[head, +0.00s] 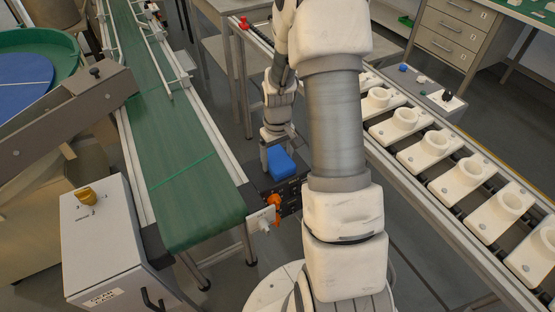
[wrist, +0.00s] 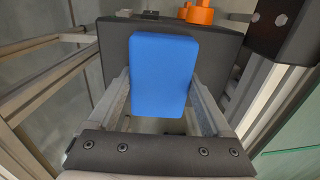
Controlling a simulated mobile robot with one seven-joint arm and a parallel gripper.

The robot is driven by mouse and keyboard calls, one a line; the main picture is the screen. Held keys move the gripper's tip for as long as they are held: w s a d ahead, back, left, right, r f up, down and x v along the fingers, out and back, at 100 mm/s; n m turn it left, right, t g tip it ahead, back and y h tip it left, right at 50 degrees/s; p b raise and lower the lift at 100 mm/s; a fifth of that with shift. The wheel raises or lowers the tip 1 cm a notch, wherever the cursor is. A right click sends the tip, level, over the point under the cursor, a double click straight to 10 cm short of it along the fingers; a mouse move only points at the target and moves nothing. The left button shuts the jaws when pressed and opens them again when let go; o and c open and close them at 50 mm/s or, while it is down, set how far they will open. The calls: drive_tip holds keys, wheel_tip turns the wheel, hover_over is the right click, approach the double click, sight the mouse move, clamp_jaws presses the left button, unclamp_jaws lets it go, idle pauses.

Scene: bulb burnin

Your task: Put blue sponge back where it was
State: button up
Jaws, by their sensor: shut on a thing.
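The blue sponge (head: 281,164) is a plain blue block. In the head view it is at my gripper (head: 276,150), over or on a dark box (head: 291,193) between the conveyor's end and the pallet line. In the wrist view the sponge (wrist: 162,72) sits between the two fingers of my gripper (wrist: 163,90), which are shut on it. Behind it is the dark box's face (wrist: 118,62). I cannot tell whether the sponge touches the box.
The green conveyor (head: 170,150) ends at the left of the box. An orange part (head: 273,201) is on the box's near side. A line of white holders (head: 435,150) runs along the right. A grey control cabinet (head: 103,240) stands at front left.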

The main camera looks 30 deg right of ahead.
drive_tip(key=shift+f, duration=0.1)
drive_tip(key=o, duration=1.1)
